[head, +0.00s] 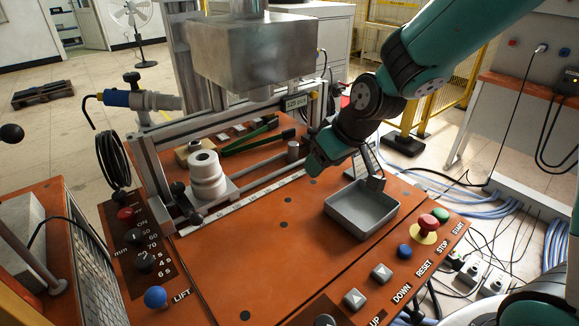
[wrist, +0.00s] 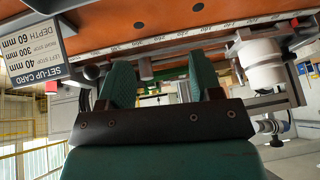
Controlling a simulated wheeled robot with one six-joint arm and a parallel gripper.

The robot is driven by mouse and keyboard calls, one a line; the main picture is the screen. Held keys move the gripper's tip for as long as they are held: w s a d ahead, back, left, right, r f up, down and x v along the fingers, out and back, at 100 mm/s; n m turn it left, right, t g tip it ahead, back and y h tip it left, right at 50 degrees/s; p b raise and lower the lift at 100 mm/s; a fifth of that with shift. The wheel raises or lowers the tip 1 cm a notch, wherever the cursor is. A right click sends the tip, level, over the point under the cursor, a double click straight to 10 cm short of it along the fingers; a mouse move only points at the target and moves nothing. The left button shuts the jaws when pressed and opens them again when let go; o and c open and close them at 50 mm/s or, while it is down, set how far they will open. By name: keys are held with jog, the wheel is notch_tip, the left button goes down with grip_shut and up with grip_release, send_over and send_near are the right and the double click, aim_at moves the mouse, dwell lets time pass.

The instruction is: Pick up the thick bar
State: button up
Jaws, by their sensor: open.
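My gripper (head: 318,160) hangs above the orange bench, right of the ruler strip. In the wrist view its two teal fingers (wrist: 161,80) stand apart with nothing held between them. I cannot tell for sure which piece is the thick bar. A grey metal rod (head: 262,167) lies along the fixture behind the ruler, between a white stepped cylinder (head: 206,176) and a small grey post (head: 293,149). Several short pale pieces (head: 240,128) lie behind the green-handled tongs (head: 250,140). The white cylinder also shows in the wrist view (wrist: 263,65).
A grey tray (head: 362,210) on the bench's right looks empty. A set-up card (wrist: 38,50) stands beside my gripper. A large metal block (head: 255,50) overhangs the fixture. Red, green and blue buttons (head: 428,222) line the front right edge. The middle of the bench is clear.

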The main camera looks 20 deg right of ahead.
aim_at(293, 143)
jog(key=shift+t+h, duration=0.3)
jog(key=shift+t, duration=0.2)
jog(key=w+f, duration=0.1)
jog(key=w+d+f, duration=0.2)
jog(key=f, duration=0.1)
jog(key=shift+w+d, duration=0.25)
jog(key=shift+w, duration=0.05)
jog(key=w, duration=0.1)
jog(key=w+a, duration=0.1)
jog(key=w, duration=0.1)
jog(key=w+a, duration=0.1)
jog(key=w, duration=0.1)
jog(key=shift+w+p, duration=0.2)
jog(key=shift+p, duration=0.2)
jog(key=w, duration=0.2)
jog(key=w+a+p, duration=0.1)
jog(key=w+a, duration=0.1)
jog(key=w, duration=0.1)
jog(key=shift+w+a, duration=0.15)
jog(key=shift+w, duration=0.2)
jog(key=shift+w+a+f+p, duration=0.1)
jog(key=shift+w+f+p, duration=0.2)
jog(key=shift+f, duration=0.3)
grip_shut()
jog(key=shift+r+b, duration=0.25)
jog(key=shift+b, duration=0.15)
